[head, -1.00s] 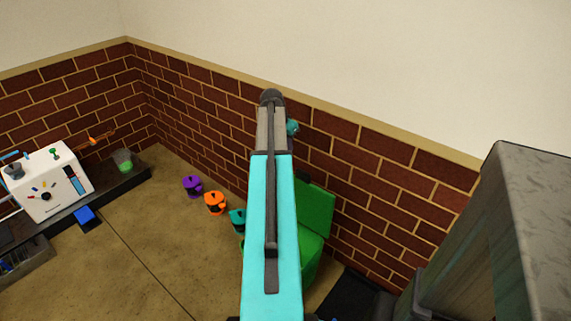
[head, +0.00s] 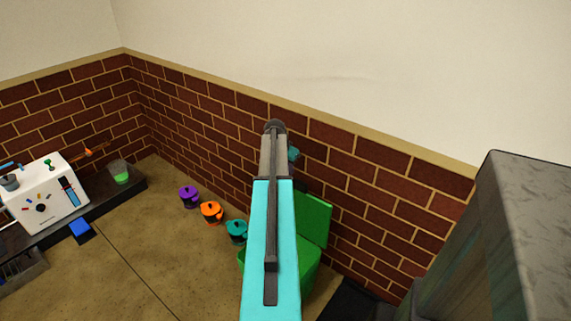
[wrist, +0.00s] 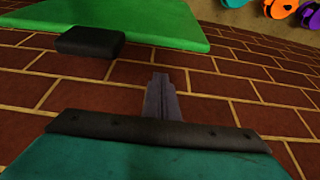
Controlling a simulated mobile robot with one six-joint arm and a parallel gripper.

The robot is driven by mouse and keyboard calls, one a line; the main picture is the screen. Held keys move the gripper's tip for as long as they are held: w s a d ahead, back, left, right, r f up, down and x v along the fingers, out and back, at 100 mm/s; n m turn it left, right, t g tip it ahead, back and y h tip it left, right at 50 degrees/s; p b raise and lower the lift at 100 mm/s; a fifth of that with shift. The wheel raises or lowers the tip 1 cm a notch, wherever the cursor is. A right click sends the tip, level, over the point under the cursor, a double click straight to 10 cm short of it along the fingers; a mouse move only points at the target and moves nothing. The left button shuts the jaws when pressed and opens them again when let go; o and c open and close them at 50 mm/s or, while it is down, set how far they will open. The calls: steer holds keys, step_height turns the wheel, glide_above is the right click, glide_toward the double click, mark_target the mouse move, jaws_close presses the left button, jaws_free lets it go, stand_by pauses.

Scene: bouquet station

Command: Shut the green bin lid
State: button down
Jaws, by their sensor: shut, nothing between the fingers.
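The green bin (head: 309,266) stands on the floor by the brick wall, partly hidden behind my arm. Its green lid (head: 314,219) is open, standing up at the back of the bin near the wall. In the wrist view the lid (wrist: 130,22) shows at the upper left, with a black tab (wrist: 90,42) on its edge. My gripper (wrist: 160,80) is shut and empty in the wrist view, in front of the bricks. In the picture its tips are right of the black tab and below the lid, apart from both. In the head view my arm hides the gripper.
Purple (head: 188,196), orange (head: 211,212) and teal (head: 236,231) lidded containers stand in a row left of the bin. A tall grey cabinet (head: 525,200) stands at the right. A white machine (head: 45,200) sits on a dark bench at the left. Open floor lies between.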

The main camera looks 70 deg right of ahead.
steer(key=shift+w+a+f, duration=0.15)
steer(key=shift+w+a, duration=0.1)
steer(key=shift+a, duration=0.7)
steer(key=shift+w+a+f, duration=0.15)
steer(key=shift+w+a, duration=0.05)
steer(key=shift+a, duration=0.7)
steer(key=shift+a, duration=0.15)
